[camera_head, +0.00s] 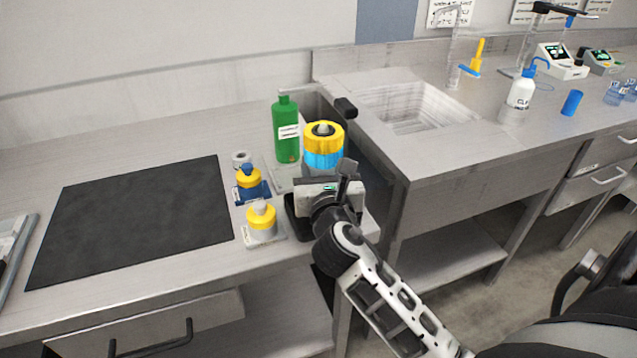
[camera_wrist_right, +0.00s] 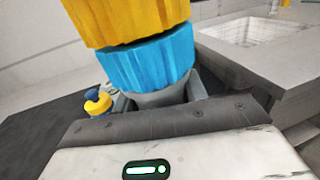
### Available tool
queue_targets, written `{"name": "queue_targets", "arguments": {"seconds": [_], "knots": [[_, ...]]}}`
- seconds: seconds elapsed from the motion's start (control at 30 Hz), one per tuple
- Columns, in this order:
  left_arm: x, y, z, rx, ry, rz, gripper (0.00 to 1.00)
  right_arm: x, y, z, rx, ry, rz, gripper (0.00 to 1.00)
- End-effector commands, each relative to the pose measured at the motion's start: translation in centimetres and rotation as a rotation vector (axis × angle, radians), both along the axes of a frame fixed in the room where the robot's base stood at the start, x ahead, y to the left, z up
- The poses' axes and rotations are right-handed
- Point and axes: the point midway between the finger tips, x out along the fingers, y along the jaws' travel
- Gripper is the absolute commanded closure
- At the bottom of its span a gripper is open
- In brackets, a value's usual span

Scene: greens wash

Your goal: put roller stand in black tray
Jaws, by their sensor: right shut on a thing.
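My right gripper (camera_head: 324,177) is shut on the grey lower part of a ribbed yellow-and-blue piece, which I take to be the roller stand (camera_head: 323,143). It is roughly upright near the counter's right edge. In the right wrist view the roller stand (camera_wrist_right: 148,68) rises between the jaws, its top cut off by the frame. I cannot tell whether its base touches the counter. A flat black rectangle, likely the black tray (camera_head: 140,215), lies empty to the left. My left gripper is not in view.
Two small yellow-topped bottles, one on a blue base (camera_head: 249,180) and one on a pale base (camera_head: 261,220), stand between the black rectangle and my gripper. A green bottle (camera_head: 287,130) stands behind. A sink (camera_head: 415,108) is at right.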

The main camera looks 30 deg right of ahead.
Motion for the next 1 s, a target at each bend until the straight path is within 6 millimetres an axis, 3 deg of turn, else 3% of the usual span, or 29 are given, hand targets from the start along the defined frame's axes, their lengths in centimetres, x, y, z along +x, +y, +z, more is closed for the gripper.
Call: {"name": "queue_targets", "arguments": {"seconds": [0.03,0.2,0.67,0.7,0.73,1.0], "knots": [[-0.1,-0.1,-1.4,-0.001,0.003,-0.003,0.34,0.0,-0.1,-1.3,-0.001,-0.004,-0.001,0.94],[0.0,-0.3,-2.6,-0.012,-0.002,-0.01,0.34,-0.2,-0.2,-3.1,0.0,-0.004,-0.005,0.94],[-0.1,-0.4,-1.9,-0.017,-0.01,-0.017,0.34,-0.2,-0.2,-3.3,-0.002,-0.001,-0.006,0.94],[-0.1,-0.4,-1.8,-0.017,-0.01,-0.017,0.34,-0.2,-0.2,-3.3,0.0,0.001,-0.006,0.46],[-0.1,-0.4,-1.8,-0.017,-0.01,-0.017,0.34,-0.2,-0.2,-3.3,0.0,0.001,-0.006,0.38],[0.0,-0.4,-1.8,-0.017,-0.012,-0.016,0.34,-0.2,-0.2,-3.3,0.0,0.002,-0.007,0.35]]}}
